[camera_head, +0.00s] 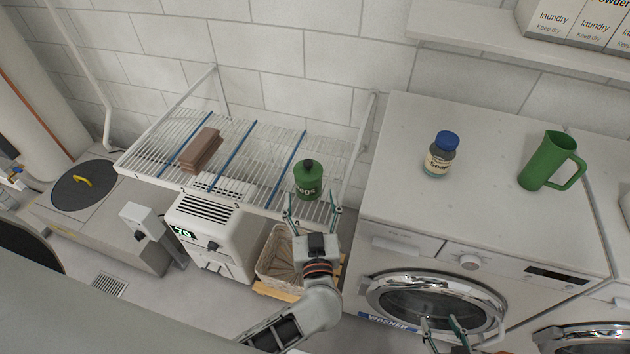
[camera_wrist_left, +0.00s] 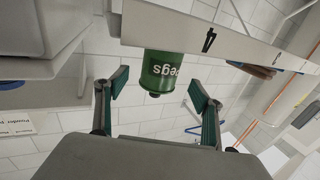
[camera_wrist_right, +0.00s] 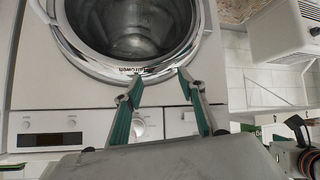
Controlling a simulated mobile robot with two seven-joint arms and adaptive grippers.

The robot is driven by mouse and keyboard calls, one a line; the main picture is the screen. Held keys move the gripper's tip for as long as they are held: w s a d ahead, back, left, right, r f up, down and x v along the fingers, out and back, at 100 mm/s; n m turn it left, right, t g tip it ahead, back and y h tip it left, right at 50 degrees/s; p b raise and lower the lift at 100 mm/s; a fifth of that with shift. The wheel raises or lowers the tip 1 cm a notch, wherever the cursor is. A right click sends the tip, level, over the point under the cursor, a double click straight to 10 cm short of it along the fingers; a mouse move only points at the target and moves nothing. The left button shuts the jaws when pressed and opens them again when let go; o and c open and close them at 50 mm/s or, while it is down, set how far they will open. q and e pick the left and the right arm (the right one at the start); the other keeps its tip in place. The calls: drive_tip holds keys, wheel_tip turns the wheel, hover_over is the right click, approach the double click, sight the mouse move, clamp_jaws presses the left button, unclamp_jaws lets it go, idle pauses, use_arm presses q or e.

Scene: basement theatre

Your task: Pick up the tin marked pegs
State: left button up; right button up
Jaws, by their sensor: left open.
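The green tin marked pegs (camera_head: 308,180) stands upright on the white wire shelf (camera_head: 257,146), near its front edge at the right end. It has a dark knob on its lid. In the left wrist view the tin (camera_wrist_left: 163,72) appears upside down, between and beyond the fingers. My left gripper (camera_head: 311,215) is open in front of the tin, with its fingers toward it; they do not appear to grip it. My right gripper (camera_head: 441,324) is low in front of the washer door; in the right wrist view its fingers (camera_wrist_right: 157,85) are apart and empty.
A brown block (camera_head: 201,150) lies on the shelf, left of the tin. The washer (camera_head: 480,180) stands to the right, with a blue-capped jar (camera_head: 440,155) and a green jug (camera_head: 549,161) on top. A bin (camera_head: 280,256) and a white dehumidifier-like unit (camera_head: 208,235) stand below the shelf.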

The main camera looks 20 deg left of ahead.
sight(309, 190)
use_arm(q)
drive_tip(key=shift+w+a, duration=0.3)
drive_tip(key=shift+w, duration=0.2)
drive_tip(key=shift+w+a+b, duration=0.15)
drive_tip(key=shift+w+b, duration=0.2)
drive_tip(key=shift+w, duration=0.15)
drive_tip(key=shift+w+a+f+b, duration=0.1)
drive_tip(key=shift+w+a+b, duration=0.1)
drive_tip(key=shift+w+b, duration=0.35)
drive_tip(key=b+x, duration=0.3)
drive_tip(key=shift+w+f, duration=0.2)
drive_tip(key=shift+w+a+r, duration=0.15)
drive_tip(key=shift+w, duration=0.1)
use_arm(e)
drive_tip(key=a+f, duration=0.1)
drive_tip(key=w+a+f, duration=0.1)
drive_tip(key=shift+a+f+y, duration=0.2)
drive_tip(key=shift+a+y, duration=0.2)
use_arm(q)
drive_tip(key=c, duration=1.2)
